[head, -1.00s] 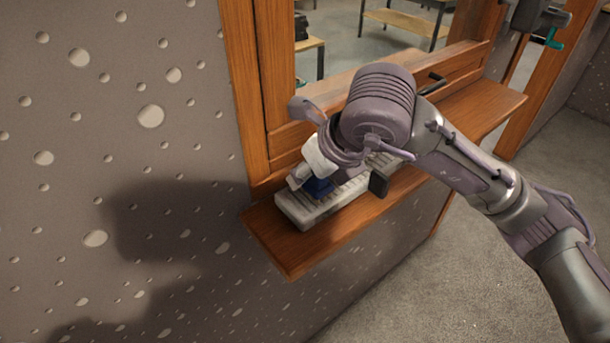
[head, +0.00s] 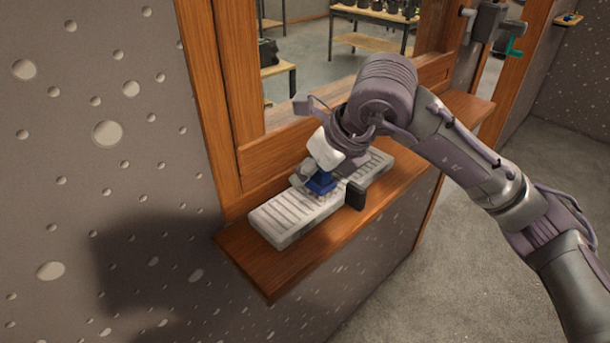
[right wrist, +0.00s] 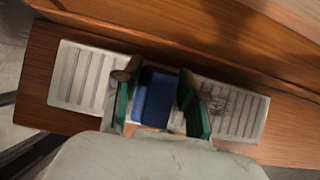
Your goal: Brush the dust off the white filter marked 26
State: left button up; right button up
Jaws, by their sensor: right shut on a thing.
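The white filter (head: 277,219) is a long, slatted, off-white piece lying flat on a wooden ledge. No number on it can be read. My right gripper (right wrist: 155,97) is shut on a blue brush (head: 321,184), whose blue block (right wrist: 155,98) shows between the green-sided fingers in the right wrist view. The brush is over the middle of the filter, at or very near its surface; contact is hard to tell. Dark dust (right wrist: 228,101) marks the filter right of the fingers in the right wrist view. The slats on the left look cleaner. My left gripper is out of view.
The wooden ledge (head: 268,279) runs under a framed window opening, against a pitted grey wall (head: 70,150). The ledge is bare around the filter's near end.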

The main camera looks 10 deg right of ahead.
aim_at(335, 171)
jog(key=shift+w+d+b, duration=0.55)
jog(key=shift+w+d, duration=0.45)
jog(key=shift+d, duration=0.25)
jog(key=shift+w+d+b, duration=0.5)
jog(key=shift+w+d, duration=0.45)
jog(key=shift+d, duration=0.3)
jog(key=shift+w+d, duration=0.7)
jog(key=shift+d, duration=0.1)
jog(key=shift+w+d, duration=0.75)
jog(key=shift+d, duration=0.25)
jog(key=shift+w+d, duration=0.75)
jog(key=shift+d, duration=0.25)
jog(key=shift+s+d, duration=0.1)
